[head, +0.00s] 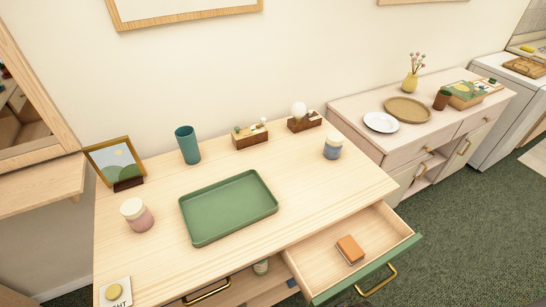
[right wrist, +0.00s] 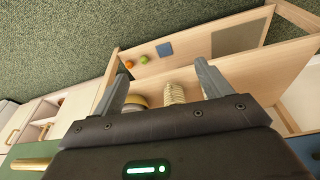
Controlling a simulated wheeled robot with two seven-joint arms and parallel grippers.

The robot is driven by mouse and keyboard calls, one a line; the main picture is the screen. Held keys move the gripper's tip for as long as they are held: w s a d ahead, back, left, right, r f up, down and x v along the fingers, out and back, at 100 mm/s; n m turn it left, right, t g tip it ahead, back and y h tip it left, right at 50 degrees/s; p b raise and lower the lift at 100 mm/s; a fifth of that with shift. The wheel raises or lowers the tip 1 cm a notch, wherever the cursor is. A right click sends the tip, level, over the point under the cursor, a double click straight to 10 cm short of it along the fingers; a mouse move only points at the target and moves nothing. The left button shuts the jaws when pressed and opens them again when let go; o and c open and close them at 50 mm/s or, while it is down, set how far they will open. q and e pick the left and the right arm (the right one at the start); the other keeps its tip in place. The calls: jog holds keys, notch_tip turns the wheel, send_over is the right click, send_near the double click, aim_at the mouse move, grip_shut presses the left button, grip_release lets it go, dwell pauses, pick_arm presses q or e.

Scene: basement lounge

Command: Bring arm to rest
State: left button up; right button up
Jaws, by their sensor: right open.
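My right gripper (right wrist: 162,82) shows in the right wrist view with its two grey fingers spread apart. Nothing is held between them. Past the fingers are a ribbed cream object (right wrist: 175,94) and a yellowish round object (right wrist: 138,100), both partly hidden by the gripper. Neither of my grippers shows in the head view, and my left gripper is in no view.
The wooden dresser (head: 330,190) holds a green tray (head: 230,207), a teal cup (head: 187,146), jars and a picture frame (head: 116,160). Its right drawer (head: 318,262) stands open with an orange-topped block (head: 350,249) inside. Green carpet (head: 460,235) lies clear at right.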

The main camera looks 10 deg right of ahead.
jog(key=s+f+g+b, duration=0.1)
jog(key=s+f, duration=0.2)
jog(key=f, duration=0.5)
jog(key=s+f, duration=0.4)
jog(key=f, duration=0.4)
jog(key=s+d+f, duration=0.3)
jog(key=s+f, duration=0.6)
jog(key=s, duration=0.2)
jog(key=shift+s+g+b, duration=0.35)
jog(key=shift+s+g, duration=0.05)
jog(key=shift+d+f, duration=0.1)
